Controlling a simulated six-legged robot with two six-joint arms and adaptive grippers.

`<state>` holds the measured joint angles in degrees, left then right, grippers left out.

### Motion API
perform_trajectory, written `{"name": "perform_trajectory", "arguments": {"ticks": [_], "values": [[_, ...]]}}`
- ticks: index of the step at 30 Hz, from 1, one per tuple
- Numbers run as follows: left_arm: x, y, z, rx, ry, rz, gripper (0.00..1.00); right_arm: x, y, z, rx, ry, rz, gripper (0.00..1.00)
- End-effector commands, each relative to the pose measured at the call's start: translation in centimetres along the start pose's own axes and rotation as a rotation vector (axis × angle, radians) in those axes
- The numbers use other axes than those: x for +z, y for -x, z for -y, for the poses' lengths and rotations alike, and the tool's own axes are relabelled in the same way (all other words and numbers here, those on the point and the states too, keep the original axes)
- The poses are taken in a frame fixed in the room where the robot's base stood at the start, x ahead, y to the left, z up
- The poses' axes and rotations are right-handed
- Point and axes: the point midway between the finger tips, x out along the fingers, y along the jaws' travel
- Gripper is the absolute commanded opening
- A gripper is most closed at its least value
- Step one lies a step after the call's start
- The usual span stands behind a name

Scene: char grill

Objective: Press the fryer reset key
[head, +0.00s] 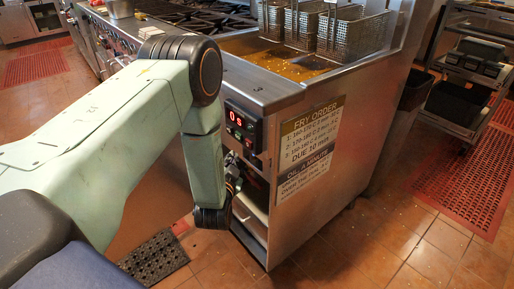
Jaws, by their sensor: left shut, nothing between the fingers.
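The steel fryer (335,155) stands in the middle of the head view. Its control panel (244,124) is on the front face, with a red lit display (236,117) that seems to read "0 s". Small red and green keys sit below the display; I cannot read which one is the reset key. My left arm reaches in from the left and bends down in front of the fryer. My left gripper (235,166) is shut and empty, just below the panel, partly hidden by my wrist. I cannot tell whether it touches the fryer. My right gripper is out of view.
Wire baskets (341,32) hang over the fryer's oil (285,62). A fry order sign (312,133) is on its side. A range (185,20) stands behind to the left. A shelf rack (466,75) is at the right. Tiled floor (365,245) is clear in front.

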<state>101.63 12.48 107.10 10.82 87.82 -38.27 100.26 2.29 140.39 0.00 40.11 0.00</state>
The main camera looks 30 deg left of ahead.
Motion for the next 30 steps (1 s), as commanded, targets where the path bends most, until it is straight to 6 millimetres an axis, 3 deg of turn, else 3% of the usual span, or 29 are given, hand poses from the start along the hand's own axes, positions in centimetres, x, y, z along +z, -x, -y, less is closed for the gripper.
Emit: {"name": "perform_trajectory", "arguments": {"ticks": [6,13,30], "values": [[-1.5,-2.1,-1.7,0.0,0.001,-0.005,0.0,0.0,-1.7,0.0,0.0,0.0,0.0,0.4],[-2.6,-3.6,-2.7,0.0,0.0,-0.003,0.0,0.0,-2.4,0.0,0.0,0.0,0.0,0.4],[-3.0,-4.1,-3.1,0.0,0.0,-0.001,0.0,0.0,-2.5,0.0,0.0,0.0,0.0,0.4]]}}
